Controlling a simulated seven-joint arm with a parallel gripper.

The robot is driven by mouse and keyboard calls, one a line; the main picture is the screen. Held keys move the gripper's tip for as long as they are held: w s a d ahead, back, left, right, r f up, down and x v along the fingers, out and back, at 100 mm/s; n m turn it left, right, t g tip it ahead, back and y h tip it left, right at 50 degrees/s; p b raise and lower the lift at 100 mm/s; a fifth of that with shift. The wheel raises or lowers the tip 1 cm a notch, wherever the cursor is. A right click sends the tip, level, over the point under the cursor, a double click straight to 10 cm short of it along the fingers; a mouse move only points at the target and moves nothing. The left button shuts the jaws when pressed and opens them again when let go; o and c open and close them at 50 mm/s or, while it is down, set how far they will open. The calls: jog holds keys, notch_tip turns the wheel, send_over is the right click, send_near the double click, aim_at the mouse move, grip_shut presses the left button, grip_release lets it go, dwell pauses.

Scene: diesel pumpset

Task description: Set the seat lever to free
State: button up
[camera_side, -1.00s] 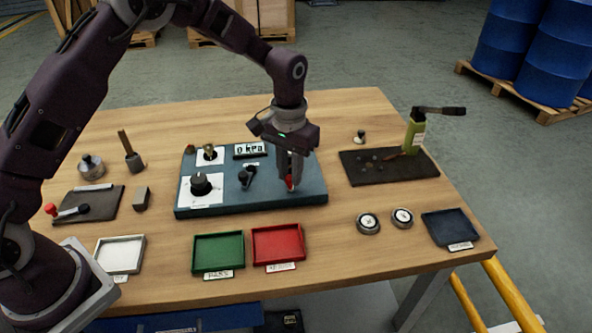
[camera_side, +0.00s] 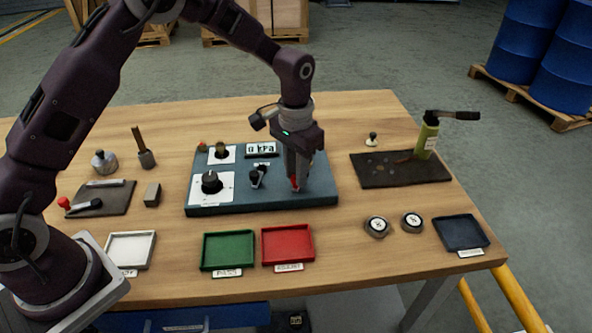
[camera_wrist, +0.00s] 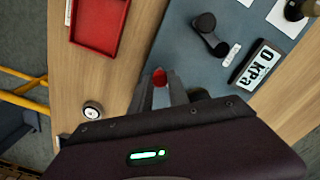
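My gripper (camera_side: 295,186) points down at the right part of a blue-grey panel (camera_side: 225,208). A small red part (camera_wrist: 160,77) shows between its fingertips in the wrist view; the fingers lie beside it, and whether they grip it is unclear. A black lever (camera_side: 257,178) stands on the panel just left of the gripper. It also shows in the wrist view (camera_wrist: 208,30), beside a small white label too small to read. I cannot tell for sure which of these two parts is the seat lever. The gripper hides most of the red part's base.
The panel also bears a black knob (camera_side: 211,182) and a "0 kPa" display (camera_side: 262,149). Green (camera_side: 228,250) and red (camera_side: 288,244) trays lie in front.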

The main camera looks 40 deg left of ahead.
jog(key=o, duration=0.4)
jog(key=shift+o, duration=0.2)
jog(key=shift+r, duration=0.1)
notch_tip(320, 180, up, 6)
jog(key=shift+r, duration=0.5)
